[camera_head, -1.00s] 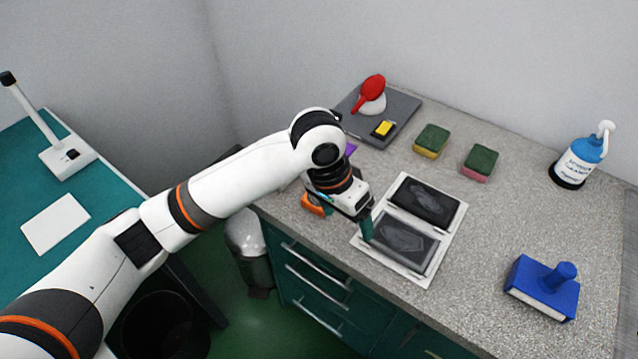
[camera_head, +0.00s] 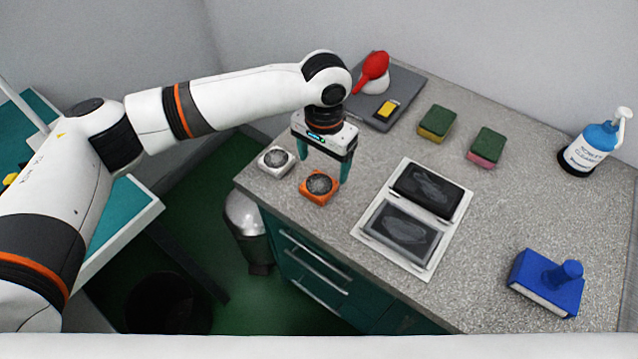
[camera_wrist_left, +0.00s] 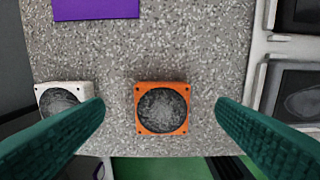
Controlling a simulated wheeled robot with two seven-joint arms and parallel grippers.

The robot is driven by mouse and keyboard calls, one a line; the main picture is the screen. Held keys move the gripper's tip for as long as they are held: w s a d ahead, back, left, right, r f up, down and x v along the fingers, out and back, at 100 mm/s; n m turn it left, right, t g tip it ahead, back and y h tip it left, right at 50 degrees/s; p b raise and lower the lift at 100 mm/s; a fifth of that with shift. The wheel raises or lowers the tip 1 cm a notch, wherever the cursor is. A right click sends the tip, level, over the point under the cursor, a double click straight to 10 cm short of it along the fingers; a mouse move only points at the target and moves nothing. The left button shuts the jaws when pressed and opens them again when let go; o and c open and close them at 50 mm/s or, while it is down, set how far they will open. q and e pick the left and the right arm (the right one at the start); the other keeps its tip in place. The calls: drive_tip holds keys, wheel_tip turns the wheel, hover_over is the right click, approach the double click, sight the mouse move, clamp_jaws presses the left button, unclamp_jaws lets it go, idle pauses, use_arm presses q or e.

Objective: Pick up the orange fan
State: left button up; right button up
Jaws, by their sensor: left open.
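The orange fan (camera_head: 319,188) is a small square fan with a dark round grille, lying flat on the speckled counter near its front left edge. In the left wrist view the orange fan (camera_wrist_left: 161,108) lies between the two green fingers, with clear gaps on both sides. My left gripper (camera_head: 323,172) points down above and just behind the fan, open and empty. Its fingers also show in the left wrist view (camera_wrist_left: 160,112). My right gripper is not in view.
A white fan (camera_head: 275,162) lies just left of the orange one. A white tray (camera_head: 357,232) with two dark panels lies to the right. Sponges (camera_head: 437,123), a blue stamp-like block (camera_head: 546,284) and a spray bottle (camera_head: 592,148) stand farther right. The counter's front edge is close.

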sight(322, 180)
use_arm(q)
drive_tip(key=f, duration=0.3)
drive_tip(key=f+p, duration=0.1)
drive_tip(key=f, duration=0.1)
drive_tip(key=shift+s+a, duration=0.1)
drive_tip(key=shift+s, duration=0.2)
drive_tip(key=shift+c, duration=0.6)
drive_tip(key=c, duration=1)
drive_tip(key=shift+o, duration=0.2)
